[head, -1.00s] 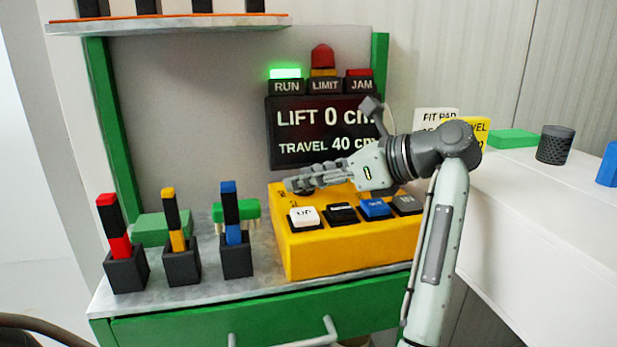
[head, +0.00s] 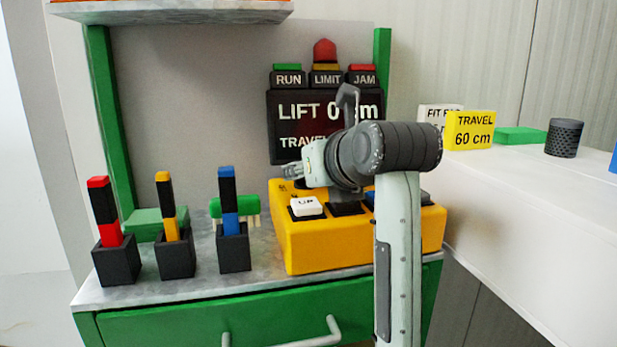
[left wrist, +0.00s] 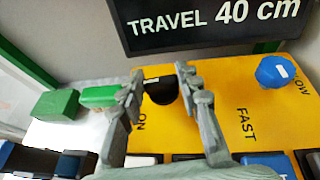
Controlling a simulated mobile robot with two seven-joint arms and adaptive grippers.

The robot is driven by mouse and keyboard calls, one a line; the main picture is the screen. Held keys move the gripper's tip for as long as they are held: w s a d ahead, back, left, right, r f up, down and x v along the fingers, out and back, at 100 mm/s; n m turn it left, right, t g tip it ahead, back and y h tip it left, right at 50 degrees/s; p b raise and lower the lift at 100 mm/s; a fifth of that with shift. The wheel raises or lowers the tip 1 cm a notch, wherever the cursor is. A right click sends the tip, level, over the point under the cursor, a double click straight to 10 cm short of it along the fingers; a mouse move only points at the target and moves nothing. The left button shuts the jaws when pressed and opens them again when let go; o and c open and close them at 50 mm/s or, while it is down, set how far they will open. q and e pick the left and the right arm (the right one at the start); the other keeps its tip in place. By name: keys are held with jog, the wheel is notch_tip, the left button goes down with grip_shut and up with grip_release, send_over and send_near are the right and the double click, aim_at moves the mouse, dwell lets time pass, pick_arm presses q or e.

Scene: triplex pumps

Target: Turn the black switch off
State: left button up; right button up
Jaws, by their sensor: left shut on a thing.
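The black switch (left wrist: 160,91) is a round dark knob on the top of the yellow control box (head: 350,253). An ON label is beside it in the left wrist view. My left gripper (left wrist: 160,84) has its fingers on either side of the knob and is shut on it. In the head view, my left gripper (head: 291,170) is over the back left of the box, and my wrist hides most of the switch. The green RUN lamp (head: 287,67) is unlit. My right gripper is not in view.
A blue knob (left wrist: 275,71) marks the SLOW/FAST side of the box. A white UP button (head: 306,206) is at the box's front. Several coloured bars stand in black holders to the left. A dark display (head: 290,112) is behind the box. A white counter (head: 540,205) is at right.

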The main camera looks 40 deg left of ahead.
pick_arm(q)
jog(key=shift+m+t+h, duration=0.4)
jog(key=shift+m+t, duration=0.2)
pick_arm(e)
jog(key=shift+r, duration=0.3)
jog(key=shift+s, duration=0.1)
pick_arm(q)
jog(key=o, duration=0.9)
jog(key=v, duration=1.2)
jog(key=shift+s+a+r, duration=0.1)
jog(key=shift+s+a, duration=0.1)
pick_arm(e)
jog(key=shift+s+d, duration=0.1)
